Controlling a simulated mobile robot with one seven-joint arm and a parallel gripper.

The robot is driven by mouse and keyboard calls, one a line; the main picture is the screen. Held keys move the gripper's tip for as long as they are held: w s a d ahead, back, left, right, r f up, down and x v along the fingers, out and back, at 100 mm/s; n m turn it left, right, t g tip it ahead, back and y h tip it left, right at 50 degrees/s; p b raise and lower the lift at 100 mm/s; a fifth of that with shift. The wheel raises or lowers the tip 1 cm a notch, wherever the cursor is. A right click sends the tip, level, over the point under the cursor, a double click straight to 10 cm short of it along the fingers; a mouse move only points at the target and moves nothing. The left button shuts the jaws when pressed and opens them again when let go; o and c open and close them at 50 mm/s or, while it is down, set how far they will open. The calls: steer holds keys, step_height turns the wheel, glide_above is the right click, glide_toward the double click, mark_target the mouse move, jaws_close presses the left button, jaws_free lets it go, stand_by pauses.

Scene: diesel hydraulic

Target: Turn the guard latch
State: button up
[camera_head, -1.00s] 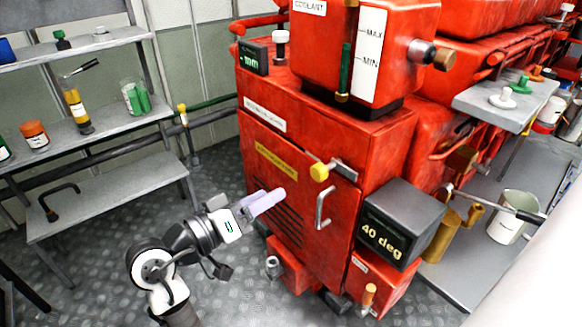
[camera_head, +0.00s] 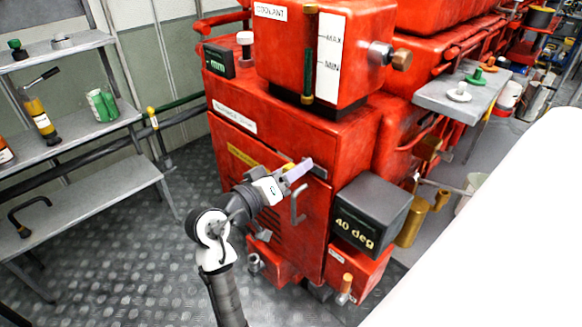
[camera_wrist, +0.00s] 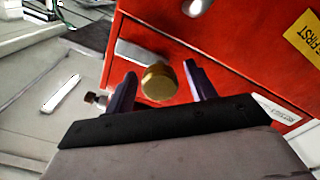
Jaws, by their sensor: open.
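The guard latch is a yellow knob (camera_wrist: 157,82) on a grey metal bar (camera_wrist: 150,54), mounted on the red guard door. In the wrist view the knob sits between the two purple fingers of my gripper (camera_wrist: 162,88), with gaps visible on both sides. My gripper is open and not closed on the knob. In the head view my gripper (camera_head: 297,172) is at the latch, near the door's top edge, and its fingers hide most of the knob; the grey bar (camera_head: 318,171) shows to the right.
A grey door handle (camera_head: 299,204) is just below the latch. A dark box (camera_head: 372,217) reading "40 deg" juts out to the right. A coolant tank (camera_head: 270,60) stands above. Shelves (camera_head: 95,190) stand at left, with open floor between them and the machine.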

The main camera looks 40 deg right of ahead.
steer(key=c, duration=1)
steer(key=shift+o, duration=0.2)
